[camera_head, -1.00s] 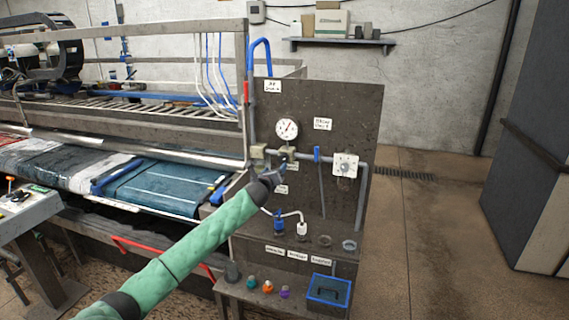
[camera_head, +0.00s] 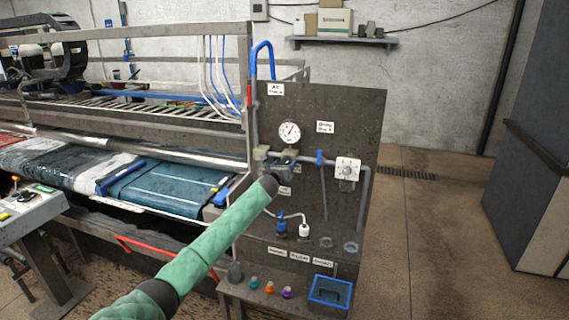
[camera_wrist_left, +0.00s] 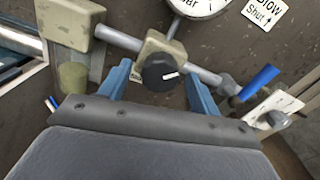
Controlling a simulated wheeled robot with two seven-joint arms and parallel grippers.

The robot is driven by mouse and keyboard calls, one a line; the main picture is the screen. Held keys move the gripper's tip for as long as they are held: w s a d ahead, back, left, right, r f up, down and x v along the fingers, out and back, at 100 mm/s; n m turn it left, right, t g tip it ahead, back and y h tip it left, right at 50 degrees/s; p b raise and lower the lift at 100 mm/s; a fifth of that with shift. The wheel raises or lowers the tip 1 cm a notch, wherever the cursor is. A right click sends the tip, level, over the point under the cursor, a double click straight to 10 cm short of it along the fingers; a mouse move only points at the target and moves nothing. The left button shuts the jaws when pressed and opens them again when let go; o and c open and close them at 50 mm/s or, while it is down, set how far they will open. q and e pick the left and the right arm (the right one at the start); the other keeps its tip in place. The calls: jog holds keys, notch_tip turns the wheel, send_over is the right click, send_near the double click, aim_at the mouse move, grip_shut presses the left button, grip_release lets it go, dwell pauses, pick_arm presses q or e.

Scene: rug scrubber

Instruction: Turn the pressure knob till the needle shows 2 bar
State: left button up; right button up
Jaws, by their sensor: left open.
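The pressure knob (camera_wrist_left: 160,73) is round and black with a white mark pointing right in the left wrist view. It sits on a beige regulator body (camera_wrist_left: 158,45) on a grey pipe. My left gripper (camera_wrist_left: 157,70) is open, with one blue finger on each side of the knob and visible gaps between. In the head view the left gripper (camera_head: 281,164) hides the knob. The round white gauge (camera_head: 289,132) is above it, its needle pointing up and right; the exact reading is too small to tell. The wrist view cuts off most of the gauge (camera_wrist_left: 195,6).
A blue-handled valve (camera_head: 319,158) and a white dial plate (camera_head: 347,169) are right of the knob on the dark panel (camera_head: 350,115). Below are a blue tray (camera_head: 330,291) and several small coloured caps. The floor at right is clear.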

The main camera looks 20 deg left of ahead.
pick_arm(q)
jog(key=shift+w, duration=0.25)
jog(key=c, duration=1)
jog(key=shift+f, duration=0.1)
